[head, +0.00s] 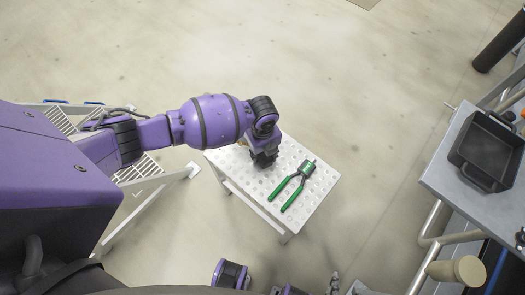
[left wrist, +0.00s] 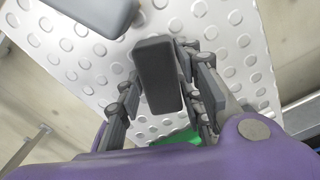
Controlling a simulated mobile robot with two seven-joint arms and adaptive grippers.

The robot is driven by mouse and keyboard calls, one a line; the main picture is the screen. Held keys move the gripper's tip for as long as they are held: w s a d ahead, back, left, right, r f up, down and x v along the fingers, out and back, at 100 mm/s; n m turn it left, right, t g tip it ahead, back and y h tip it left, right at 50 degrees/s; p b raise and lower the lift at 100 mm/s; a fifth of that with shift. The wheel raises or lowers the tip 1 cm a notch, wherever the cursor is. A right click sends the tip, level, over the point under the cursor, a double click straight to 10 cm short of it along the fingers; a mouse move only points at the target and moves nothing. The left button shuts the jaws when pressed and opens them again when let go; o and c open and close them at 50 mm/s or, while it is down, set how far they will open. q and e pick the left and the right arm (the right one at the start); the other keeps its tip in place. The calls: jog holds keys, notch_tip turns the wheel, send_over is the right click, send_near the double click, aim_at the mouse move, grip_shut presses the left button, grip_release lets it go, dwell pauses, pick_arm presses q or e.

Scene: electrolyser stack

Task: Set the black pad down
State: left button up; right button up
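The black pad (left wrist: 157,75) is a dark block with rounded edges, between the two fingers of my left gripper (left wrist: 163,92) in the left wrist view. The fingers are closed in on its sides, and it appears held over the dimpled white table top (left wrist: 75,65). I cannot tell whether its underside touches the table. In the head view my left gripper (head: 264,160) is over the back left part of the white table (head: 310,205), and the pad is hard to make out there. My right gripper (head: 335,281) is only partly visible at the bottom edge; its fingers are unclear.
A green-handled tool (head: 293,190) lies on the white table, right of my left gripper. A grey block (left wrist: 95,12) lies near the pad in the left wrist view. A grey bench (head: 448,160) with a black tray (head: 487,150) stands at the right.

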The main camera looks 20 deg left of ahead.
pick_arm(q)
jog(key=shift+o, duration=1.1)
jog(key=shift+r, duration=0.15)
notch_tip(320, 180, up, 12)
jog(key=p, duration=0.2)
